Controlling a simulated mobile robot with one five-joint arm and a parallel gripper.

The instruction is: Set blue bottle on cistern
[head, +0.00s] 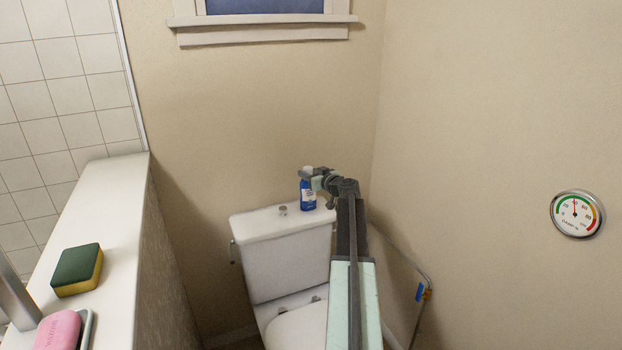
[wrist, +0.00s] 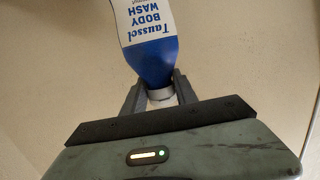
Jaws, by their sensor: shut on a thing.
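The blue bottle (head: 307,196) is upright at the cistern in the head view, with a white label. In the wrist view the blue bottle (wrist: 150,45) shows upside down, with "BODY WASH" on its label. My gripper (head: 308,173) is shut on the bottle's white cap end; the fingers (wrist: 160,95) lie on both sides of it in the wrist view. The white cistern (head: 268,226) stands against the back wall. The bottle's base appears at or just above the cistern lid; I cannot tell whether they touch.
A flush button (head: 283,210) sits on the lid left of the bottle. A ledge (head: 110,200) at left holds a green and yellow sponge (head: 77,270) and pink soap (head: 58,331). A dial gauge (head: 577,214) hangs on the right wall.

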